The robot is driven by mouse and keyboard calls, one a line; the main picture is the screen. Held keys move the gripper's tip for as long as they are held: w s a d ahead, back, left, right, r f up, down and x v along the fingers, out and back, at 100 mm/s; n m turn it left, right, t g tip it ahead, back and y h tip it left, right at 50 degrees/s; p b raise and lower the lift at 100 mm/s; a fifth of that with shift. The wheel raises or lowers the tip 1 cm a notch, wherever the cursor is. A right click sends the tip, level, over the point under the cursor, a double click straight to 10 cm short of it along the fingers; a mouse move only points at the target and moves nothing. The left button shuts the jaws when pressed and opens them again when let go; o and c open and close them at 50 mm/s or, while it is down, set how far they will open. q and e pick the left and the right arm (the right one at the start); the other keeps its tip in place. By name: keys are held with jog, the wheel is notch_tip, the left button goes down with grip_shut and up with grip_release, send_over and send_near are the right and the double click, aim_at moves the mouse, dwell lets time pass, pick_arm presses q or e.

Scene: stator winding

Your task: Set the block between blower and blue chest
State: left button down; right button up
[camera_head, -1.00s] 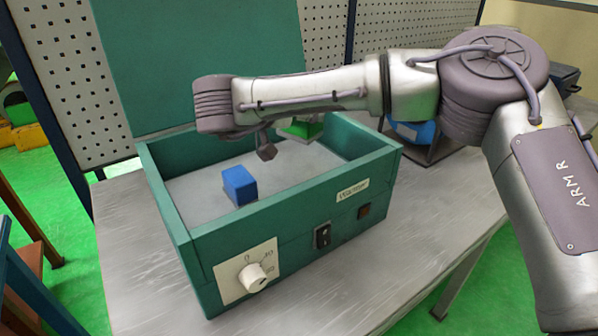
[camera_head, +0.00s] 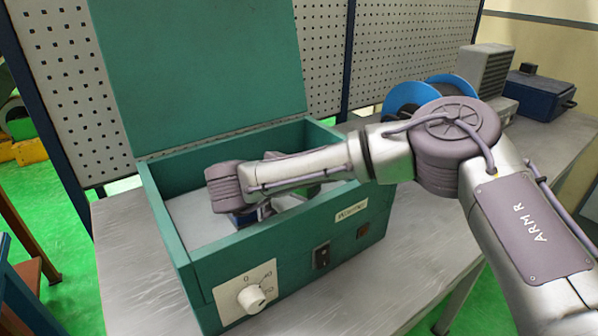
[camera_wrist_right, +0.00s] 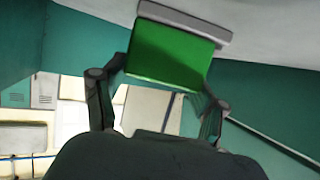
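My right gripper (camera_wrist_right: 160,85) is down inside the green open-lidded box. In the right wrist view, its fingers stand at both sides of a bright green block (camera_wrist_right: 172,55) and seem to grip it. A little green also shows under my right arm in the head view. The blue chest (camera_head: 540,97) stands at the far right of the bench. A grey ribbed unit (camera_head: 486,70), probably the blower, stands just left of it. My left gripper is out of view.
The green box (camera_head: 290,262) has walls around my gripper and a raised lid (camera_head: 200,70) behind. A spool with blue flanges (camera_head: 412,93) stands behind my arm. The bench (camera_head: 140,270) is bare in front. A perforated panel (camera_head: 65,90) stands behind.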

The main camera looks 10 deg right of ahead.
jog(key=o, duration=0.4)
jog(key=shift+f, duration=0.2)
jog(key=shift+o, duration=0.2)
jog(key=shift+r, duration=0.1)
